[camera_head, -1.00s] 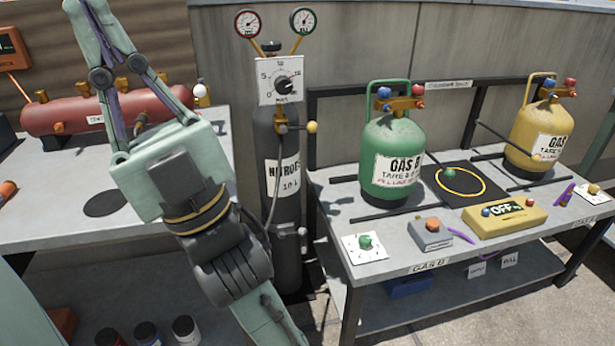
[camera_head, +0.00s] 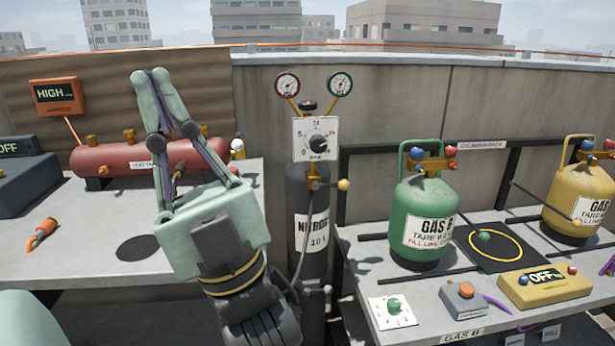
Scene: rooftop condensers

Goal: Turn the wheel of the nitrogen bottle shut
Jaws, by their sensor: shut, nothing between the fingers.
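The nitrogen bottle (camera_head: 309,262) is a dark upright cylinder with a white label, partly hidden by my arm low down. A small dark wheel-like cap (camera_head: 308,106) shows at its top, behind a white dial plate (camera_head: 301,128) with a black knob (camera_head: 318,144). Two round gauges, one red-rimmed (camera_head: 287,84) and one green-rimmed (camera_head: 340,83), stand above. My gripper (camera_head: 152,72) is shut and empty, fingers pointing up, left of the bottle and apart from it in the picture. It shows in front of the red tank.
A red tank (camera_head: 100,159) lies on the left bench (camera_head: 75,235). The right bench carries a green gas bottle (camera_head: 423,220), a yellow one (camera_head: 577,205) and a yellow OFF box (camera_head: 545,287). A small yellow ball (camera_head: 343,184) sticks out right of the nitrogen bottle.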

